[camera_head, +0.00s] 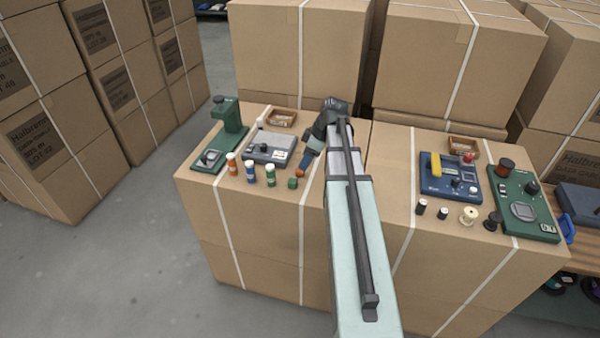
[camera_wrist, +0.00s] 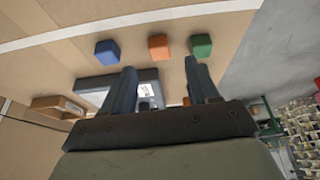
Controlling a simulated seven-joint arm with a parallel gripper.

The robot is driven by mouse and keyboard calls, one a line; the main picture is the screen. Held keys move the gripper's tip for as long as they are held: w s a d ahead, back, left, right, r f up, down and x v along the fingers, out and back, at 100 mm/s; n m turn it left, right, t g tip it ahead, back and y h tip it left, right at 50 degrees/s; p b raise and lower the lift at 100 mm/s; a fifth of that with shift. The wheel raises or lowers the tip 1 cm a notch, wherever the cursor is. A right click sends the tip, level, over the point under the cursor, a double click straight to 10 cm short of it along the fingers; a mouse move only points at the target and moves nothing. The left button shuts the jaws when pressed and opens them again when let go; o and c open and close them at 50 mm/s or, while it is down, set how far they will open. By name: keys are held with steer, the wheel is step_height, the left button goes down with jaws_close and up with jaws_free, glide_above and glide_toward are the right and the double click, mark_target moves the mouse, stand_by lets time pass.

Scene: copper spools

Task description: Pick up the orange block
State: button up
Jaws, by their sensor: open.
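The orange block (camera_wrist: 158,46) lies between a blue block (camera_wrist: 107,51) and a green block (camera_wrist: 201,45) in the wrist view, with gaps between them. My gripper (camera_wrist: 160,68) is open and empty. Its two fingers point toward the row, with the orange block ahead of the gap between them, not enclosed. In the head view the orange block (camera_head: 300,173) shows just below my gripper (camera_head: 305,160), and the green block (camera_head: 292,183) sits just in front of it. The blue block cannot be clearly told from the gripper there.
Left of my arm stand a grey device (camera_head: 271,147), a green stand (camera_head: 221,140), several small spools (camera_head: 250,170) and a cardboard tray (camera_head: 281,118). Right of it are a blue device (camera_head: 450,178), a green board (camera_head: 523,205) and more spools. Large boxes (camera_head: 300,50) rise behind.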

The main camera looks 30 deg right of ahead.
mark_target(300, 172)
steer(key=shift+x, duration=2.6)
jaws_close()
